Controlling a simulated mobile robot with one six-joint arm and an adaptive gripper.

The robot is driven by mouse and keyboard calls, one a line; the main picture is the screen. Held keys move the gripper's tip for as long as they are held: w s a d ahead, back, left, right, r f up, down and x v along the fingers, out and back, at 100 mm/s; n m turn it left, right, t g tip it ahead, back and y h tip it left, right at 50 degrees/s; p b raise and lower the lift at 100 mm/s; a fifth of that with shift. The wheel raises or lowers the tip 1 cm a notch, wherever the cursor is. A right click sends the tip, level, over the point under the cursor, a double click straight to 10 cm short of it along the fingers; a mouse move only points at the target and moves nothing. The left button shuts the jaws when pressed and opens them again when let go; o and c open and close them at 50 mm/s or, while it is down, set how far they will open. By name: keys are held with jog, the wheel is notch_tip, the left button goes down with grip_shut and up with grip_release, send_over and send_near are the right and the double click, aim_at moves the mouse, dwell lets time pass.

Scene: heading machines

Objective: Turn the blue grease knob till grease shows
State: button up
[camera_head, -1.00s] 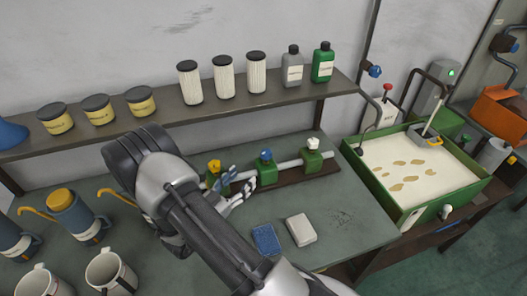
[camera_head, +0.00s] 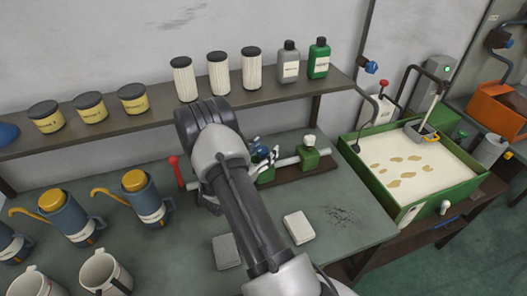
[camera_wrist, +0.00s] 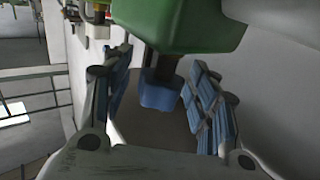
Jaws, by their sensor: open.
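The blue knob (camera_wrist: 160,92) sits on a dark stem on a green block (camera_wrist: 180,25) in the wrist view. In the head view the blue knob (camera_head: 263,153) is partly covered by my gripper (camera_head: 262,150). My gripper, also in the wrist view (camera_wrist: 165,105), is open, with its blue-padded fingers on either side of the knob. A gap shows between the knob and each finger. The green block (camera_head: 266,175) is partly hidden by my arm in the head view. I cannot make out any grease there.
A white knob (camera_head: 310,141) on another green block stands to the right along the pipe. A red lever (camera_head: 175,171) is at left. A grey pad (camera_head: 227,251) and a white block (camera_head: 299,228) lie in front. The shelf (camera_head: 150,115) runs behind.

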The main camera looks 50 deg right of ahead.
jog(key=c, duration=1.1)
jog(key=shift+n+t, duration=0.3)
jog(key=shift+t, duration=0.1)
jog(key=n+t+b, duration=0.1)
jog(key=t, duration=0.1)
jog(key=shift+s+f+n+t+y, duration=0.1)
jog(key=shift+n+t+y, duration=0.3)
jog(key=n+t+y+b, duration=0.1)
jog(key=t, duration=0.1)
jog(key=n+t+y+b, duration=0.1)
jog(key=n+t, duration=0.1)
jog(key=shift+f+t+y+b, duration=0.1)
jog(key=shift+t+y+b, duration=0.2)
jog(key=shift+b, duration=0.05)
jog(key=n+t+y+b, duration=0.2)
jog(key=n+t+y, duration=0.1)
jog(key=shift+n+t+y+b, duration=0.3)
jog(key=shift+b, duration=0.1)
jog(key=shift+w+a+n+t+y+b, duration=0.1)
jog(key=shift+w+n+t+y+b, duration=0.15)
jog(key=shift+n+t+y+b, duration=0.9)
jog(key=shift+r+g+y, duration=0.2)
jog(key=shift+g+y, duration=0.05)
jog(key=shift+y, duration=0.1)
